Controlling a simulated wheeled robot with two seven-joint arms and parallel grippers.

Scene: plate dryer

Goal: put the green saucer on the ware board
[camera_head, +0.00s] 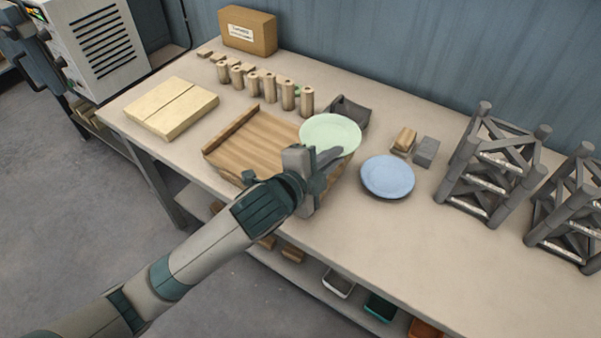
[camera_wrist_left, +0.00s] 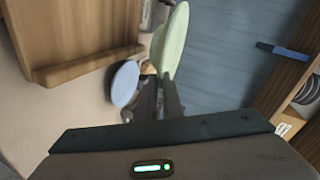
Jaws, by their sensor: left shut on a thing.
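The pale green saucer (camera_head: 330,134) is held at its rim by my left gripper (camera_head: 326,161), which is shut on it. The saucer appears above the right end of the wooden ware board (camera_head: 250,141); its height is hard to judge. In the left wrist view the saucer (camera_wrist_left: 172,42) is seen nearly edge-on beyond the fingers (camera_wrist_left: 160,98), with the wooden board (camera_wrist_left: 75,38) to its left. My left gripper and forearm hide the board's front right part. My right gripper is not in view.
A blue saucer (camera_head: 387,176) lies on the table right of the board. Behind are a dark tray (camera_head: 350,112) and a row of wooden cylinders (camera_head: 270,85). A pale flat board (camera_head: 171,108) lies left. Grey racks (camera_head: 490,165) stand right. The table's front right is clear.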

